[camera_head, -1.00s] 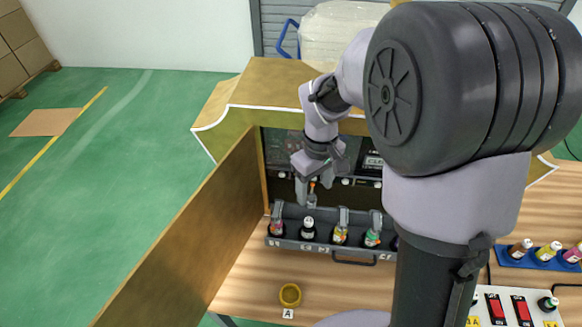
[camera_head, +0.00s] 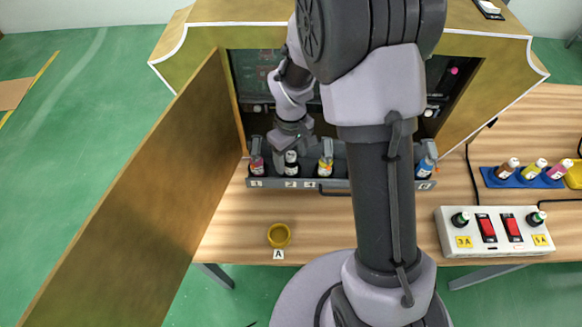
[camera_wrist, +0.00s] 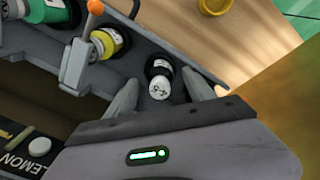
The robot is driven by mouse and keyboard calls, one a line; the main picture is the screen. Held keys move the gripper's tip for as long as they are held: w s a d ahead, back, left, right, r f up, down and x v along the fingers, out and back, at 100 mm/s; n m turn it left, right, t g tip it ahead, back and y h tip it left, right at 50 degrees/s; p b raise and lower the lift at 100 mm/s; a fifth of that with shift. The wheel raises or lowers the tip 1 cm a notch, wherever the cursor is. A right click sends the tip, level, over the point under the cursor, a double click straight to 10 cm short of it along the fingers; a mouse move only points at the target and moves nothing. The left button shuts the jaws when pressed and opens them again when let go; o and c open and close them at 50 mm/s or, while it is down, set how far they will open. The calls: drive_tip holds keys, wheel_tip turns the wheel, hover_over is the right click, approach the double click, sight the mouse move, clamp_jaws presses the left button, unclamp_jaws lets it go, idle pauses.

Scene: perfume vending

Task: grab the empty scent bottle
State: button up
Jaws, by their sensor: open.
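The empty scent bottle looks like the dark one with a white cap (camera_head: 291,158), second from the left in the grey tray (camera_head: 270,183). No liquid level can be made out. My gripper (camera_head: 289,150) is over this bottle in the head view, its fingertips partly hidden. In the wrist view my gripper (camera_wrist: 160,80) is open, with one finger on each side of the dark bottle (camera_wrist: 160,68). I cannot tell whether a finger touches it. A yellow bottle (camera_wrist: 108,43) stands beside it, past the left finger.
An open wooden door (camera_head: 150,190) flanks the tray on the left. A yellow ring (camera_head: 279,236) lies in front. A switch box (camera_head: 460,220) and a blue bottle rack (camera_head: 500,182) stand right.

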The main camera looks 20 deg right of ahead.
drive_tip(key=shift+r, duration=0.1)
clamp_jaws()
